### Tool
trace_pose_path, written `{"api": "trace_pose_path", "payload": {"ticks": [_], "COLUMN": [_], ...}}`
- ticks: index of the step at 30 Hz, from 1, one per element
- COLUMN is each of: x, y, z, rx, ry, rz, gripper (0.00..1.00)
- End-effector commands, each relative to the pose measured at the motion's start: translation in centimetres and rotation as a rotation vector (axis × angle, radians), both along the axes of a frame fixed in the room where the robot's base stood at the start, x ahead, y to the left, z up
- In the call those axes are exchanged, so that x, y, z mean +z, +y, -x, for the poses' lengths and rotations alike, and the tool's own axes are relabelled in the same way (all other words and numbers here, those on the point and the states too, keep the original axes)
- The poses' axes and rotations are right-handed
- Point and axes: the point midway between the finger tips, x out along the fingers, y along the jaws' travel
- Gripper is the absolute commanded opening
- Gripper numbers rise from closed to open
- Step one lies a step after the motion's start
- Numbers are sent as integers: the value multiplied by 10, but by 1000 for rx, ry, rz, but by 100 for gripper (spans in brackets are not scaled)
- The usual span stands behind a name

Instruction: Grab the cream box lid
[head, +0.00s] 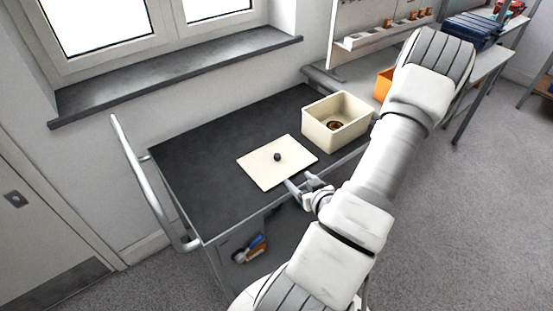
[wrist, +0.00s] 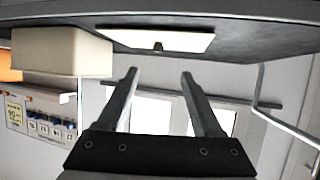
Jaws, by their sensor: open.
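The cream box lid (head: 265,168) lies flat on the dark top of a cart, with a small dark knob (head: 277,157) at its middle. In the wrist view the lid (wrist: 185,42) is above the fingers, its knob (wrist: 157,47) pointing down in the picture. The cream box (head: 337,128) stands open on the cart to the right of the lid, with a round brown and dark thing inside. My gripper (head: 296,186) is open and empty near the lid's front right edge. In the wrist view its two fingers (wrist: 159,76) are apart with nothing between them.
The cart top (head: 200,155) is bare to the left of the lid. A white handle rail (head: 147,180) runs along the cart's left end. A window sill (head: 175,78) is behind. An orange box (head: 383,84) and a blue case (head: 472,30) are at the back right.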

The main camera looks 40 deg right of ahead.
Motion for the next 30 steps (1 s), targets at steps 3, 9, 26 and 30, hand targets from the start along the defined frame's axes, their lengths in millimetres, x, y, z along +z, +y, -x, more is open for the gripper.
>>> {"api": "trace_pose_path", "payload": {"ticks": [3, 9, 26, 30], "x": [-3, -10, -35, -43], "y": [3, 0, -25, -33], "z": [4, -4, -71, -90], "rx": [-14, -14, -13, -16], "ry": [-37, -49, -48, -47], "rz": [-8, -4, -8, -8], "gripper": [68, 68, 68, 68]}}
